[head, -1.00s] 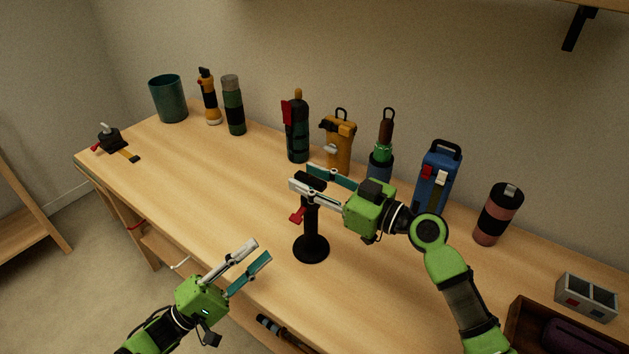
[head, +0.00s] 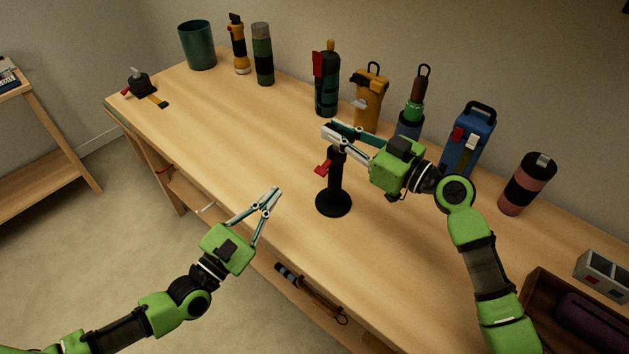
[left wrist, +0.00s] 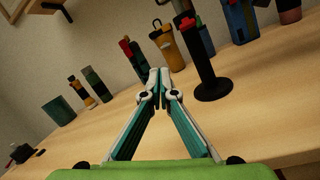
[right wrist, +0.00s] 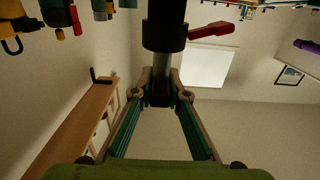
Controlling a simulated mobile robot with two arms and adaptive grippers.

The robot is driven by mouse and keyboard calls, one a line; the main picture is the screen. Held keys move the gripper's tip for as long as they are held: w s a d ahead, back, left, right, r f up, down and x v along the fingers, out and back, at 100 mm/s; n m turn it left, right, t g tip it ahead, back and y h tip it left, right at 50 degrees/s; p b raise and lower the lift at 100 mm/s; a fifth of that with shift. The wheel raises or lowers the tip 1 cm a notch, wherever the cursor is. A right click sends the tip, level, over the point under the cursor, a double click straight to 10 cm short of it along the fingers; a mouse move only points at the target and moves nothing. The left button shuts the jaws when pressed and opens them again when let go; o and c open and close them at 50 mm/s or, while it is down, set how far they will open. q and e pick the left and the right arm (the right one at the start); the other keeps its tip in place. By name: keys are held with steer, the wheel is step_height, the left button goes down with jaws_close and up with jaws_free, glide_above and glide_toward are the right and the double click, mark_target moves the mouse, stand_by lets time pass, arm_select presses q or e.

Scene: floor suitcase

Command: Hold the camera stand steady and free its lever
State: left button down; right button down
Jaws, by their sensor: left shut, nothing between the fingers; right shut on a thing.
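The camera stand (head: 335,190) is a black post on a round black base, upright on the workbench. Its red lever (head: 323,168) sticks out to the left near the top. My right gripper (head: 336,142) is shut on the stand's top; the right wrist view shows the fingers closed around the stand's head (right wrist: 161,90), with the red lever (right wrist: 212,29) just beyond. My left gripper (head: 272,196) is shut and empty, left of the stand and apart from it. The left wrist view shows its closed fingertips (left wrist: 159,75) beside the black post (left wrist: 205,65).
A row of bottles and cases stands along the back, including an orange case (head: 370,103) and a blue case (head: 470,140) behind my right gripper. A teal cup (head: 198,47) is at the back left. The bench (head: 215,130) is clear left of the stand.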

mark_target(324, 167)
arm_select(q)
steer(key=s+d+f+n+g, duration=0.1)
steer(key=s+d+n+g, duration=0.1)
steer(key=s+d+n, duration=0.1)
steer(key=shift+s+d+n+g+h, duration=0.3)
steer(key=shift+s+d+n+g, duration=0.15)
steer(key=shift+s, duration=0.3)
steer(key=shift+d, duration=0.1)
steer(key=x, duration=1)
steer(key=shift+d+r, duration=0.1)
steer(key=shift+r, duration=0.25)
arm_select(e)
steer(key=shift+f, duration=0.1)
arm_select(q)
steer(key=shift+s+a+r, duration=0.25)
steer(key=shift+a+r, duration=0.05)
steer(key=shift+r, duration=0.15)
steer(key=shift+s+a+r, duration=0.1)
steer(key=shift+a+r, duration=0.05)
steer(key=shift+r, duration=0.35)
steer(key=shift+s+a+r, duration=0.15)
steer(key=shift+r, duration=0.35)
